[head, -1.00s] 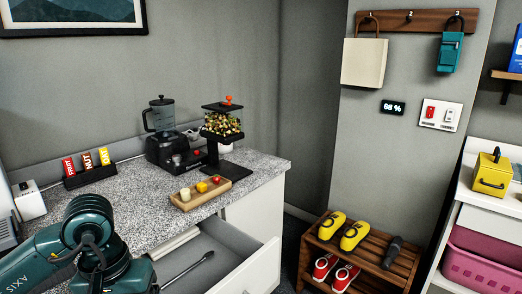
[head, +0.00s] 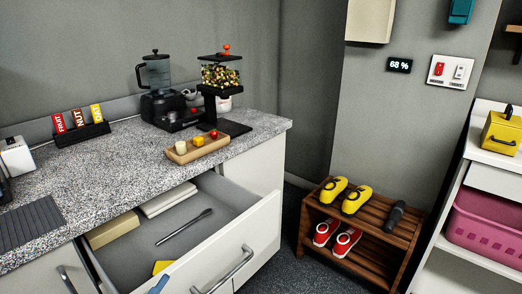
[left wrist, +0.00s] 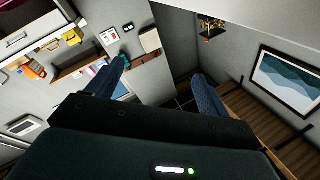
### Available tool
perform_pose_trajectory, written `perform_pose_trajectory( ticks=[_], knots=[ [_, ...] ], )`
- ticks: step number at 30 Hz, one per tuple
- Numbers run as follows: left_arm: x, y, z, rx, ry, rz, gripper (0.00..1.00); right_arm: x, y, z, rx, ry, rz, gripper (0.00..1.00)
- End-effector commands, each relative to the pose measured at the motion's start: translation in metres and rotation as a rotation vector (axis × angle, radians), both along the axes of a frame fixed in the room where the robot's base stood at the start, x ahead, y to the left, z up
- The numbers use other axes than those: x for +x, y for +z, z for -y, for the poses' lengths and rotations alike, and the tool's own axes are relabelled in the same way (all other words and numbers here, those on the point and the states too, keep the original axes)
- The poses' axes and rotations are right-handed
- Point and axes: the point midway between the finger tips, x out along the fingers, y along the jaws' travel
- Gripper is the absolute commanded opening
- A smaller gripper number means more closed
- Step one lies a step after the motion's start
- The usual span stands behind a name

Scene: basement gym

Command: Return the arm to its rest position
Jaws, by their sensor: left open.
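My left gripper (left wrist: 160,70) shows in the left wrist view. Its two dark blue fingers stand wide apart with nothing between them. The wrist camera looks across the room on a slant, at walls, a shelf and a framed picture. No part of my left arm shows in the head view now.
An open drawer (head: 262,222) juts from the speckled counter (head: 110,183); a spoon-like utensil (head: 184,227) lies in it. A blender (head: 157,85), dispenser (head: 220,95) and wooden tray (head: 180,158) stand on the counter. A shoe rack (head: 375,232) stands right of the drawer.

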Motion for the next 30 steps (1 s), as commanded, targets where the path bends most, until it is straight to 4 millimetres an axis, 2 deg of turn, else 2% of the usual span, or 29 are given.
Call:
perform_pose_trajectory(
  ticks=[1, 3, 9, 10, 11, 25, 30],
  knots=[
    [-0.006, -0.024, -0.006, -0.084, 0.023, -0.127, 0.8, 0.0, -0.003, 0.001, 0.001, -0.002, 0.006, 0.36],
    [-0.015, -0.051, -0.013, -0.195, 0.053, -0.283, 0.8, -0.001, -0.003, 0.001, 0.003, -0.003, 0.011, 0.36],
    [-0.053, -0.115, -0.024, -0.476, 0.143, -0.662, 0.8, -0.002, -0.003, 0.003, 0.007, -0.008, 0.027, 0.36],
    [-0.049, -0.101, -0.023, -0.466, 0.141, -0.658, 0.8, -0.001, 0.008, 0.003, 0.002, -0.007, 0.017, 0.36],
    [-0.047, -0.097, -0.023, -0.455, 0.141, -0.661, 0.8, -0.001, 0.011, 0.002, -0.003, -0.006, 0.007, 0.36],
    [-0.042, -0.067, -0.02, -0.336, 0.187, -0.82, 0.8, 0.004, 0.04, 0.0, -0.099, 0.018, -0.169, 0.36],
    [-0.043, -0.066, -0.02, -0.299, 0.202, -0.873, 0.8, 0.003, 0.041, 0.0, -0.13, 0.027, -0.226, 0.36]
  ],
)
